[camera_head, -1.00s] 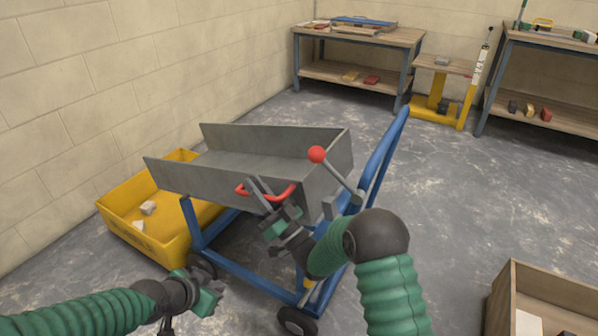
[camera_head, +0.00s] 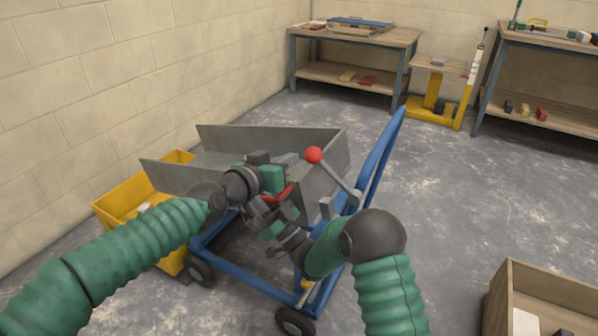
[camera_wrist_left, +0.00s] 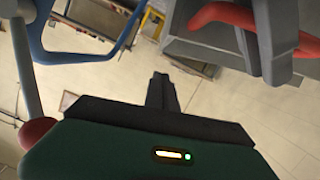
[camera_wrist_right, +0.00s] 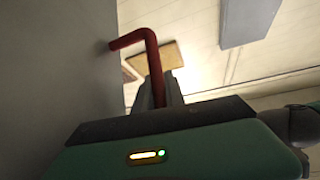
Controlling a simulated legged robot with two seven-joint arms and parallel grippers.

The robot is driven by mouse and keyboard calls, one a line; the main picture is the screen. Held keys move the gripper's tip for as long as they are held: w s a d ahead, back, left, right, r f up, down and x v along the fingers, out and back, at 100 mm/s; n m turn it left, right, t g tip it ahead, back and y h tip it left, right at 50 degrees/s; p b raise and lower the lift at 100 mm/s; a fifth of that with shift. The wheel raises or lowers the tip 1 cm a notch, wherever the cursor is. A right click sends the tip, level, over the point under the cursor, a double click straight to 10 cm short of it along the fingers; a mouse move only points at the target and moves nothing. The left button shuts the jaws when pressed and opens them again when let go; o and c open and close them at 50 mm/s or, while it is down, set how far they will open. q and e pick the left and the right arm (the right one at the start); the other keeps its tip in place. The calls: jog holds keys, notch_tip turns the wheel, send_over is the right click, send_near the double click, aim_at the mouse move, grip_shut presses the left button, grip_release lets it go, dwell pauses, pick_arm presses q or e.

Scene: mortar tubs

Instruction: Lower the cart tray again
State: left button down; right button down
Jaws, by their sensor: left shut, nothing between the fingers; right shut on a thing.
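The grey cart tray (camera_head: 325,168) sits on the blue cart frame (camera_head: 245,277); whether it is tilted is hard to judge. The red tray handle (camera_head: 283,194) is on its near side, partly covered by my grippers. My right gripper (camera_head: 262,208) is shut on this handle, and the red bar (camera_wrist_right: 153,65) shows between its fingers in the right wrist view. My left gripper (camera_head: 288,160) is shut and empty above the tray's near edge, left of the red-knobbed lever (camera_head: 314,155). The knob (camera_wrist_left: 38,133) shows at the left in the left wrist view.
A yellow tub (camera_head: 125,198) with pale lumps stands left of the cart, by the wall. A wooden box (camera_head: 550,285) is at the lower right. Workbenches (camera_head: 355,38) and a yellow stand (camera_head: 432,108) are at the back.

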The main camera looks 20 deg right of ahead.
aim_at(299, 178)
jog(key=shift+d+r, duration=0.15)
jog(key=shift+r, duration=0.05)
pick_arm(q)
jog(key=d+f, duration=0.1)
jog(key=f, duration=0.1)
jog(key=w+d+f, duration=0.1)
jog(key=d+f, duration=0.1)
jog(key=shift+w+d, duration=0.1)
jog(key=shift+w, duration=0.05)
jog(key=shift+f, duration=0.4)
